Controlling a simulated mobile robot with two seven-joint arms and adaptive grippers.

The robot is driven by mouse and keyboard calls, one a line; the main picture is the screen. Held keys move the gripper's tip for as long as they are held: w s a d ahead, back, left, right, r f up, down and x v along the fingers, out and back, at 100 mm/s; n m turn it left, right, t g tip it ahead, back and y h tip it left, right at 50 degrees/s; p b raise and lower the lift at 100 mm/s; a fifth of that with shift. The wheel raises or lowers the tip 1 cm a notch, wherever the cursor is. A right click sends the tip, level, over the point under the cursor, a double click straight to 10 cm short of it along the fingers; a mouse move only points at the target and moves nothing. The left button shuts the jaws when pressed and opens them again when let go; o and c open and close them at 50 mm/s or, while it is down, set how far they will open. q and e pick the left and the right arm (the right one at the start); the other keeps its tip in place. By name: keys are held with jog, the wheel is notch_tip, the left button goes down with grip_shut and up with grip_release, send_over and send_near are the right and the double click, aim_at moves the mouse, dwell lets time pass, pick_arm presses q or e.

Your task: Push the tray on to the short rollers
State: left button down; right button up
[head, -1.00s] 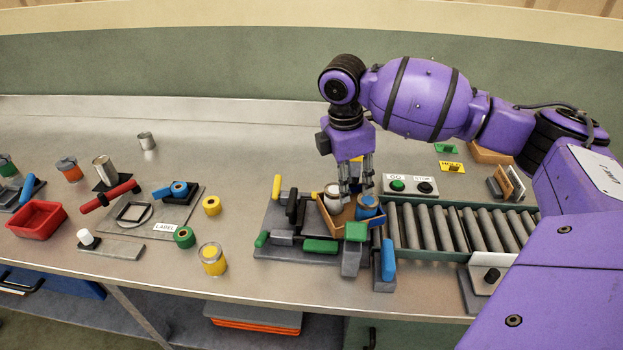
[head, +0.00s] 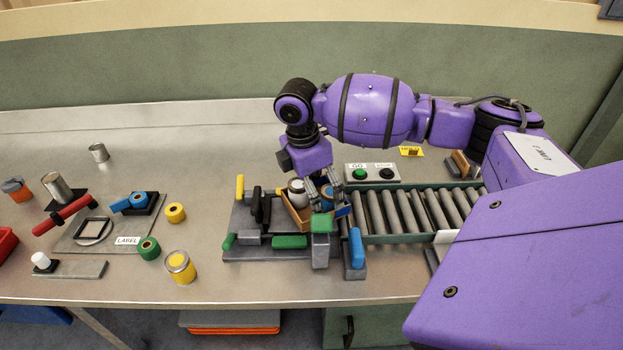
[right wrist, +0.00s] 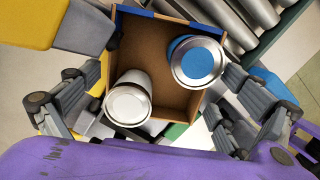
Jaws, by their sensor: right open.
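The tray (head: 293,216) is a brown open box with a blue-edged side. It holds a white can (head: 297,190) and a blue-topped can (head: 327,195); both show from above in the right wrist view. The tray stands on a grey fixture beside the left end of the rollers (head: 415,211). My right gripper (head: 321,198) is open and points down at the tray. In the right wrist view its fingers stand to either side of the tray (right wrist: 146,50); I cannot tell whether they touch it. My left gripper is out of view.
A green block (head: 289,242), a yellow post (head: 240,187) and a blue post (head: 356,246) stand around the tray. A GO button panel (head: 372,173) lies behind the rollers. Loose parts, including a yellow can (head: 180,266), lie to the left.

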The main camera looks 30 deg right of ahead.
jog(key=shift+d+f, duration=0.1)
jog(key=shift+f, duration=1)
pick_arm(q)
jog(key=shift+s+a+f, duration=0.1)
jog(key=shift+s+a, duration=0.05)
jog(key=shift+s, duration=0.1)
